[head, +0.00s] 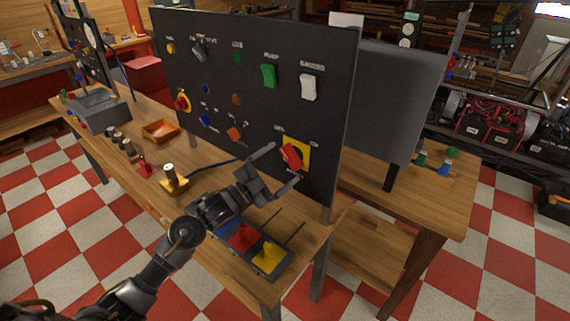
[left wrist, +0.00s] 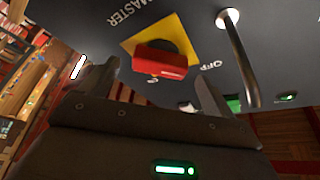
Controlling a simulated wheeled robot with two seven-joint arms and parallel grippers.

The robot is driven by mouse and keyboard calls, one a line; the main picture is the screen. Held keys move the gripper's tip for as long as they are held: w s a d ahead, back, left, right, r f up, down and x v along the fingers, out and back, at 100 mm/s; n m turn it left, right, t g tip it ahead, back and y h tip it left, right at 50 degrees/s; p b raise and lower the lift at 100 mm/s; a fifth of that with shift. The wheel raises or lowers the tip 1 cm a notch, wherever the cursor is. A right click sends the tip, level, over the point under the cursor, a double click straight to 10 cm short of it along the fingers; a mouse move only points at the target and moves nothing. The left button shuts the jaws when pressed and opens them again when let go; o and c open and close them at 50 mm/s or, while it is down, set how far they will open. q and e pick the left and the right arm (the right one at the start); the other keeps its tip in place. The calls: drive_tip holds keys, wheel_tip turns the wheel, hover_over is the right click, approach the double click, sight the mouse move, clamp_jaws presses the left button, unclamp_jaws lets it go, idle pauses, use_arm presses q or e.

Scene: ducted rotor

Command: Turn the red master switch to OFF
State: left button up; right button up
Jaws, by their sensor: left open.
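The red master switch (head: 291,155) is a red handle on a yellow plate (head: 304,147), low on the right side of the black panel (head: 215,75). In the left wrist view the red handle (left wrist: 160,60) sits on its yellow plate, with "MASTER" printed to the left and "OFF" to the lower right. My left gripper (head: 282,165) is open in front of the switch. In the wrist view its two fingers (left wrist: 158,78) stand on either side of the handle, with visible gaps. Whether the fingertips reach past the handle is unclear. My right gripper is not in view.
The panel also carries a green switch (head: 268,76), a white switch (head: 309,87) and several small knobs. On the wooden bench below lie a tray with red and yellow pieces (head: 262,250), a yellow block (head: 173,183) and an orange tray (head: 160,131). A metal post (left wrist: 240,60) shows beside the switch.

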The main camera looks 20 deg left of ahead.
use_arm(q)
drive_tip(key=b+v, duration=0.2)
drive_tip(key=v, duration=0.6)
drive_tip(key=shift+s, duration=0.15)
drive_tip(key=shift+a+f, duration=0.1)
